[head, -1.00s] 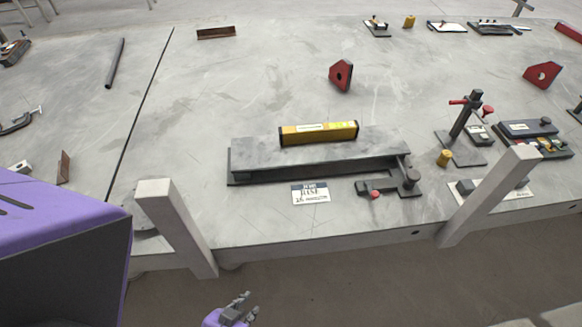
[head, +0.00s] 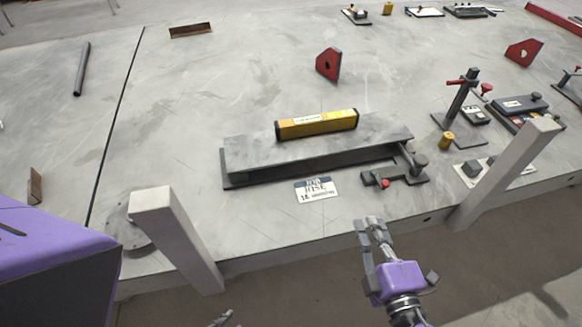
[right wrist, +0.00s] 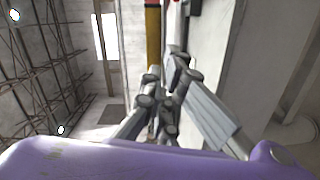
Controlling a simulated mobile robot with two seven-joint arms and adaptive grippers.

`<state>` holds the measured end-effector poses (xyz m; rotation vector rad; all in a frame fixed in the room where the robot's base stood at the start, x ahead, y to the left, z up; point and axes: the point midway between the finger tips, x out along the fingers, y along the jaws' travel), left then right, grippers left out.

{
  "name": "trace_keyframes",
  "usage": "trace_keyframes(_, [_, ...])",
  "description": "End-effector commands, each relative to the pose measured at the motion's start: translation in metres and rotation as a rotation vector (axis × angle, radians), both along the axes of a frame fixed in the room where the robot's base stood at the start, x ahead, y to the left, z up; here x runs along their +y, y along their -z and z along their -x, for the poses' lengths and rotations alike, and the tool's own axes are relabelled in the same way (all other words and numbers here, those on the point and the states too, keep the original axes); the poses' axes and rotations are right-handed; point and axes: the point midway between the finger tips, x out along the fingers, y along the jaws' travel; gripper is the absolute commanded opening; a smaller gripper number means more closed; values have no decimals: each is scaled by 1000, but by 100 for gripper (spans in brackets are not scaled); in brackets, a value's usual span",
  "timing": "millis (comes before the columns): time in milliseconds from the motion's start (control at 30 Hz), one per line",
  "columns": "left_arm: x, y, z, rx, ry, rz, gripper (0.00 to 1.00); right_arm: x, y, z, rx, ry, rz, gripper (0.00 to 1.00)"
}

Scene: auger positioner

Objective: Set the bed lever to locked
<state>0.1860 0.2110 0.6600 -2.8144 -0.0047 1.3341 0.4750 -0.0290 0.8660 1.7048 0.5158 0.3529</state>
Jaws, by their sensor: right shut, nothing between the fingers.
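The bed fixture is a long grey block on a dark base (head: 232,183), mid-table. At its right front end a small dark lever assembly (head: 408,179) shows a red-knobbed lever (head: 385,184) pointing towards the front edge. I cannot tell its lock position from the picture. My right gripper (head: 369,222) is shut and empty, in front of the table edge and below the lever, apart from it. Its fingers (right wrist: 165,88) fill the middle of the right wrist view. Only a tip of my left gripper (head: 222,318) shows at the bottom edge.
A yellow level (head: 316,124) lies on the block. A label card (head: 317,190) lies in front. Two pale posts (head: 172,240) (head: 508,170) rise at the front edge on either side. A stand with red knobs (head: 463,97) and a brass cylinder (head: 447,140) are to the right.

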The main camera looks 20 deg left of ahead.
Motion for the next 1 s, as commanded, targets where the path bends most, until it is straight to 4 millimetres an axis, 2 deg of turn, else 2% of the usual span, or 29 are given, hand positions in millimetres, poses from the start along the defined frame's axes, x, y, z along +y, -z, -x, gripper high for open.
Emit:
trace_keyframes(100, [-4,-6,-7,-13,-3,7,16,10,-4,-17,-5,0,-1,0])
trace_keyframes(467, [0,-6,-3,-2,1,2,16,49,2,-82,0,3,-5,0])
trace_keyframes(600, [1,-1,0,7,1,0,16,31,12,-95,5,5,-1,0])
trace_keyframes(700, [1,1,1,7,2,-2,16,25,13,-102,3,4,-2,0])
trace_keyframes(1000, [1,-2,-3,-1,3,-3,16,19,13,-107,3,3,-4,0])
